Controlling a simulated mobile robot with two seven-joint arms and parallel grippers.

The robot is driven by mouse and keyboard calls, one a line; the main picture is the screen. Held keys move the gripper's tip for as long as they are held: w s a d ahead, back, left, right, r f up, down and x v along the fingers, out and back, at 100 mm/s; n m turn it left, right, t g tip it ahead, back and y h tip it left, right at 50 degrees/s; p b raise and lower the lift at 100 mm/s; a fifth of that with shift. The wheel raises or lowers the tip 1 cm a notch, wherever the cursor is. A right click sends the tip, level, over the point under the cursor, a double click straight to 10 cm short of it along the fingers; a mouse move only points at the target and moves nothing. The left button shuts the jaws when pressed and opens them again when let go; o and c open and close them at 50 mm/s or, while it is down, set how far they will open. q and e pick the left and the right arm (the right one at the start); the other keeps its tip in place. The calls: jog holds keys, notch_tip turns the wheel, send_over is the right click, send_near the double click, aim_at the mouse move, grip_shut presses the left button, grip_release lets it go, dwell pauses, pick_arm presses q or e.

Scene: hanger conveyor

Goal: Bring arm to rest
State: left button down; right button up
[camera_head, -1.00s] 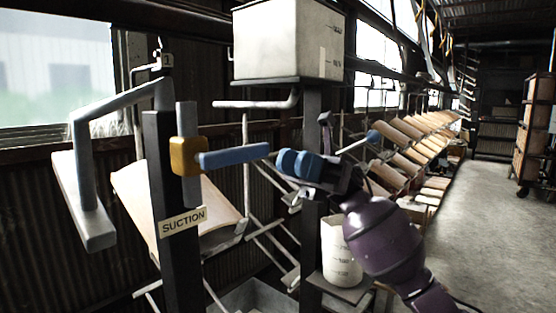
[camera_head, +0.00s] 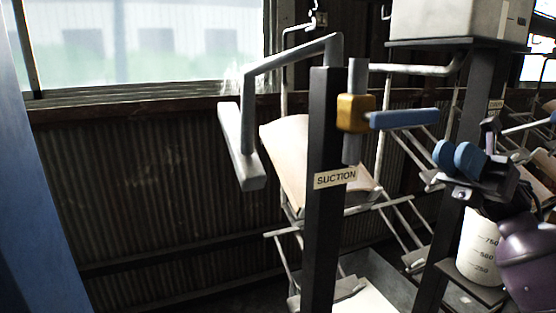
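My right gripper (camera_head: 456,157) is at the right side of the view, with a dark body, two rounded blue fingertips and a purple wrist behind it. The fingertips look close together, but from this angle I cannot tell whether they are open or shut. Nothing shows held between them. The gripper is right of and below a blue handle (camera_head: 404,118) on a yellow valve body (camera_head: 356,112), apart from it in the picture. The handle lies about level. My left gripper is not in view.
A black post with a SUCTION label (camera_head: 335,178) carries the valve and a grey bent pipe (camera_head: 292,54). A white tank (camera_head: 455,20) stands on a dark post. A white marked container (camera_head: 476,248) is below my gripper. A blue upright surface (camera_head: 30,170) fills the left edge.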

notch_tip(320, 180, down, 26)
jog(key=d+n+t+h+p, duration=0.3)
jog(key=n+t+h, duration=1.3)
jog(key=n+t, duration=1.45)
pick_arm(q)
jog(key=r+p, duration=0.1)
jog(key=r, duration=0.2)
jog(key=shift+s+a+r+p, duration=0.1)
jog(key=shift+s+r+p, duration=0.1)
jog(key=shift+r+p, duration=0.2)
pick_arm(e)
jog(key=s+a+f+m+g+h, duration=0.3)
jog(key=s+f+m+g+h, duration=0.5)
jog(key=s+f, duration=1.5)
jog(key=m+g, duration=0.3)
jog(key=g, duration=0.3)
jog(key=shift+s+f, duration=0.15)
jog(key=shift+f, duration=0.15)
